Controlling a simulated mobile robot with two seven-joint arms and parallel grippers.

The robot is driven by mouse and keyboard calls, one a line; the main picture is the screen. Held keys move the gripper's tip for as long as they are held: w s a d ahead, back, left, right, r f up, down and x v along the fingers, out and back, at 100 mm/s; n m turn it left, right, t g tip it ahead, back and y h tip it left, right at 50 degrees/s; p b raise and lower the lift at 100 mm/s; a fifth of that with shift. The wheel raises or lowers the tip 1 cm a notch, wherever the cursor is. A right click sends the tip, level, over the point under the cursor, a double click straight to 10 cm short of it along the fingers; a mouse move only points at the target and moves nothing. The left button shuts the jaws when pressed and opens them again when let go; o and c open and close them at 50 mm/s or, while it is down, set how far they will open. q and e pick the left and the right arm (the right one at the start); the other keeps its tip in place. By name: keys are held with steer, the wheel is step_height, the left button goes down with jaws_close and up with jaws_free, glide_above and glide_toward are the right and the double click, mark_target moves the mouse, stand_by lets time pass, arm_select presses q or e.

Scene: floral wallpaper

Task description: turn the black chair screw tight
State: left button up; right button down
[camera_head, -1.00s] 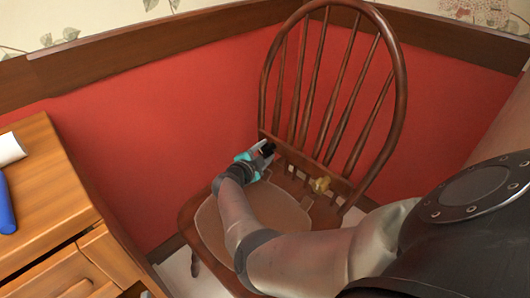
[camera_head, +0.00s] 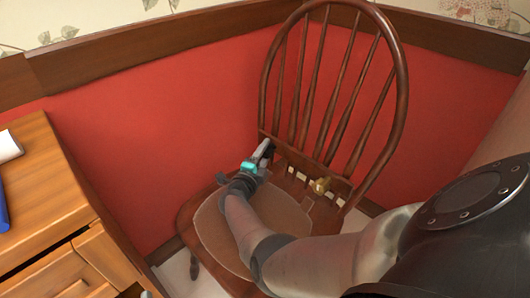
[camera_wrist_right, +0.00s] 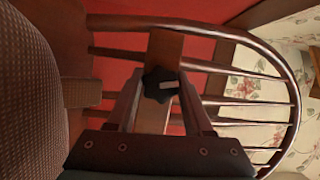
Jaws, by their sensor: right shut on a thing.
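The black chair screw (camera_wrist_right: 160,86) is a dark lobed knob with a pale mark on it. In the wrist view it sits against a wooden upright, between the two fingers of my right gripper (camera_wrist_right: 159,92). The gripper is shut on the screw. In the head view my right gripper (camera_head: 262,153) is at the left end of the backrest's lower rail, and its fingers mostly hide the screw. The brown wooden chair (camera_head: 398,100) stands upright with a spindle back and a tan seat pad (camera_head: 283,213). My left gripper is not in view.
A small brass-coloured piece (camera_head: 320,186) is on the chair to the right of my gripper. A wooden drawer cabinet (camera_head: 60,200) stands at the left, with a white and a blue object at its edge. The red wall (camera_head: 160,130) is close behind the chair.

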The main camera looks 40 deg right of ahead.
stand_by(0.4)
steer(key=shift+c, duration=1.5)
jaws_free()
